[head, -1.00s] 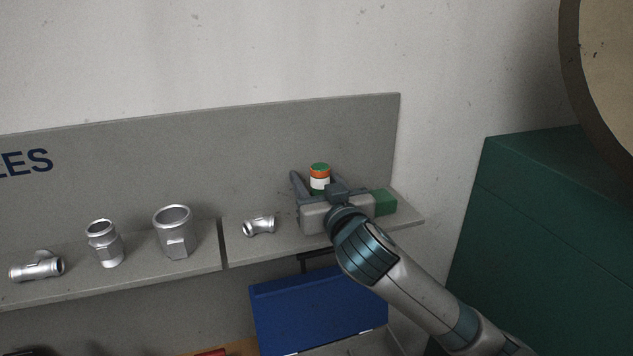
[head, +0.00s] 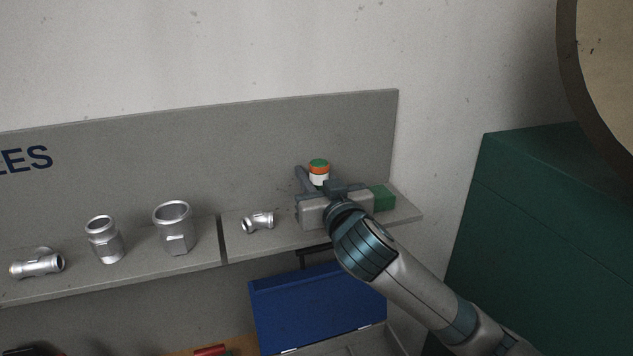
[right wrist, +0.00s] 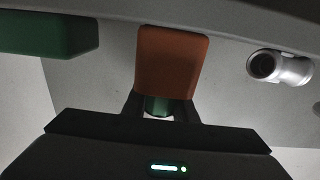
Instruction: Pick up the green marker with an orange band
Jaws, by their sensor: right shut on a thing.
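The green marker with an orange band (head: 319,175) stands upright at the right end of the grey shelf, with a green top, orange band and pale label. Its lower part is hidden behind my right gripper (head: 319,183), so I cannot tell whether it touches the shelf. My left gripper is not in view.
A green block (head: 383,198) sits just right of the gripper on the shelf (head: 290,240). A silver pipe fitting (head: 258,222) lies to the left, with several more metal fittings beyond. A back panel (head: 250,150) rises behind. A blue open box (head: 318,305) is below.

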